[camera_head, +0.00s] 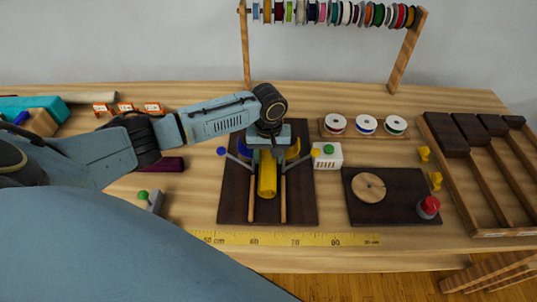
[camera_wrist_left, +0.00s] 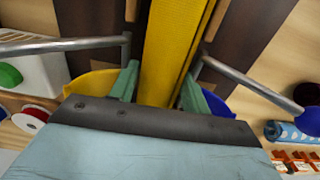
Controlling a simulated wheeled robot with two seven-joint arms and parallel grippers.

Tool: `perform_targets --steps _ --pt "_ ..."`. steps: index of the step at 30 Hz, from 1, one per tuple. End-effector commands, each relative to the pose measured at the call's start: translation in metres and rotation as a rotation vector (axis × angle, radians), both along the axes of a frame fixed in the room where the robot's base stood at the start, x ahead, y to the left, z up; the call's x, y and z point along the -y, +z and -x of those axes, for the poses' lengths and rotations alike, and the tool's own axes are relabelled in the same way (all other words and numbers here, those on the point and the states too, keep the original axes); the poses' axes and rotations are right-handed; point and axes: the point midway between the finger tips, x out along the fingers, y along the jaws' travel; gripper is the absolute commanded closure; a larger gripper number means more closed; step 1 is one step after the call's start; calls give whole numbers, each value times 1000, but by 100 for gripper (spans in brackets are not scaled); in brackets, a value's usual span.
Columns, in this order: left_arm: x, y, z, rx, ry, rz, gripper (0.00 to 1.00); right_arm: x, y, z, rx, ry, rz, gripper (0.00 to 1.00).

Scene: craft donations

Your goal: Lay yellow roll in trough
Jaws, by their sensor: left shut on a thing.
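The yellow roll (camera_head: 267,176) lies lengthwise over the dark trough board (camera_head: 235,205), between two light wooden rails (camera_head: 283,200). It also shows in the left wrist view (camera_wrist_left: 172,50), running straight away from the gripper. My left gripper (camera_head: 266,157) is shut on the roll near its far end, pointing down; its green fingers (camera_wrist_left: 158,88) sit on both sides of the roll. Whether the roll's underside touches the trough is hidden. My right gripper is not in view.
Grey rods with a blue knob (camera_head: 221,151) and an orange knob (camera_head: 315,153) flank the gripper. A white box with a green button (camera_head: 328,153) stands close right. A dark board with a wooden disc (camera_head: 368,187) lies farther right. A yellow ruler (camera_head: 285,239) runs along the front.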

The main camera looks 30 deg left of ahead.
Motion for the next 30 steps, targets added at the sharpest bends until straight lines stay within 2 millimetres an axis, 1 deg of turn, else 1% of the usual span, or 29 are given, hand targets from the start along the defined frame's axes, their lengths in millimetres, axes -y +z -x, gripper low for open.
perform_targets --steps 2,3,8,13,17,20,27,30 --pt "0 0 0 1 0 1 79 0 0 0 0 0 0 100" --pt "0 0 0 1 0 1 48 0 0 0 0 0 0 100" --pt "0 0 0 1 0 1 28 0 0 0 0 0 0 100" --pt "0 1 0 0 0 0 28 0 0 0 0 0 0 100" --pt "0 14 -1 3 0 1 28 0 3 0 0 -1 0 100" --pt "0 34 -1 4 0 0 28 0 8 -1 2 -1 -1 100" --pt "0 88 -1 5 0 0 28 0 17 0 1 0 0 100" --pt "0 107 -1 4 0 1 28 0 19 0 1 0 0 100"
